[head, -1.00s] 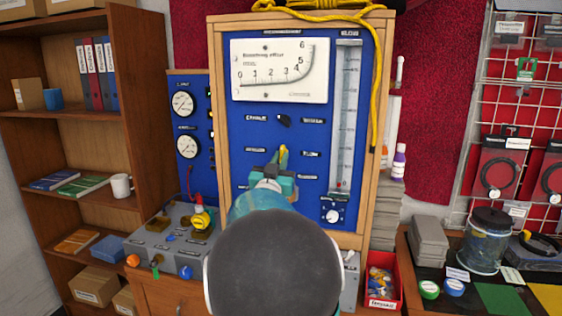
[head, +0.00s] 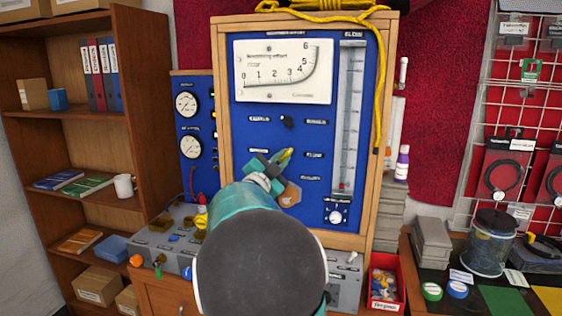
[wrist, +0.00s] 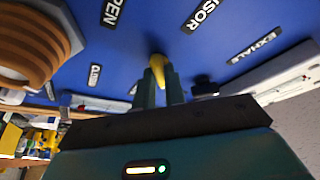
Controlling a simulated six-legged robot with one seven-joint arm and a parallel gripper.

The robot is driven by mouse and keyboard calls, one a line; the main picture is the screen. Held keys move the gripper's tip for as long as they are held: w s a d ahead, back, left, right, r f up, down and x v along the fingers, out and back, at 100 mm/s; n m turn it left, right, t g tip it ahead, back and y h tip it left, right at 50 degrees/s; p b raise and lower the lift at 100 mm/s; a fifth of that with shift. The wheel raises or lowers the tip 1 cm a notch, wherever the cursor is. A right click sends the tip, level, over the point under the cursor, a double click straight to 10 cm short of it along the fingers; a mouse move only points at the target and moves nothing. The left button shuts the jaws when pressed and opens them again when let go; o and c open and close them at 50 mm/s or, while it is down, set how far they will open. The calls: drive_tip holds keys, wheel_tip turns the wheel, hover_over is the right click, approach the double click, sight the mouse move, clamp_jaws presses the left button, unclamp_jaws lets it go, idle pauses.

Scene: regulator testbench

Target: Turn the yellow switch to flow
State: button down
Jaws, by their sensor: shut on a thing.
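The yellow switch (head: 287,154) is on the blue panel (head: 325,215), in its lower middle; only its tip shows in the head view, leaning up and to the right. A label that seems to read FLOW (head: 313,155) is to its right. My gripper (head: 276,164) reaches the panel and is tilted with the switch. In the wrist view, the yellow switch (wrist: 158,69) stands between the two teal fingers of my gripper (wrist: 160,85), which are shut on it. The base of the switch is hidden.
A black knob (head: 287,122) sits above the switch. A brown round part (head: 291,195) is just below right of my gripper. A white gauge (head: 284,71) and a flow tube (head: 349,115) are higher up. A grey control box (head: 165,232) stands lower left.

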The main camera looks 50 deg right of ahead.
idle(0.5)
drive_tip(key=c, duration=1.5)
unclamp_jaws()
drive_tip(key=shift+o, duration=0.2)
drive_tip(key=v, duration=1.4)
drive_tip(key=shift+w+r, duration=0.1)
drive_tip(key=shift+w, duration=0.05)
